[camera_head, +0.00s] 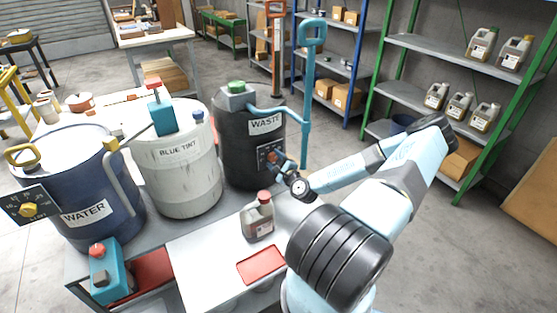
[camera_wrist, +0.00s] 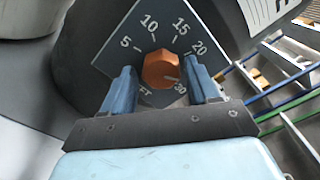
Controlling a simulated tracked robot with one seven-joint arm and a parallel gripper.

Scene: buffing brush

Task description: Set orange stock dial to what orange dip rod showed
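The orange stock dial (camera_wrist: 160,66) is a faceted orange knob on a dark diamond plate (camera_wrist: 128,50) marked 5, 10, 15, 20 and a partly covered 30. A pale mark on the knob's lower right seems to face the 30. The plate is on the front of the black WASTE drum (camera_head: 238,140). My gripper (camera_wrist: 161,72) is open, its blue fingers on either side of the knob; contact is unclear. In the head view my gripper (camera_head: 278,160) is at the plate. The orange dip rod (camera_head: 276,50) stands upright behind the drum; its reading is too small to make out.
A light-blue rod (camera_head: 308,90) stands right of the drum. The BLUE TINT drum (camera_head: 180,170) and WATER drum (camera_head: 85,190), with its yellow dial (camera_head: 31,209), stand left. A red-capped jug (camera_head: 257,220) and red tray (camera_head: 262,265) are on the bench in front.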

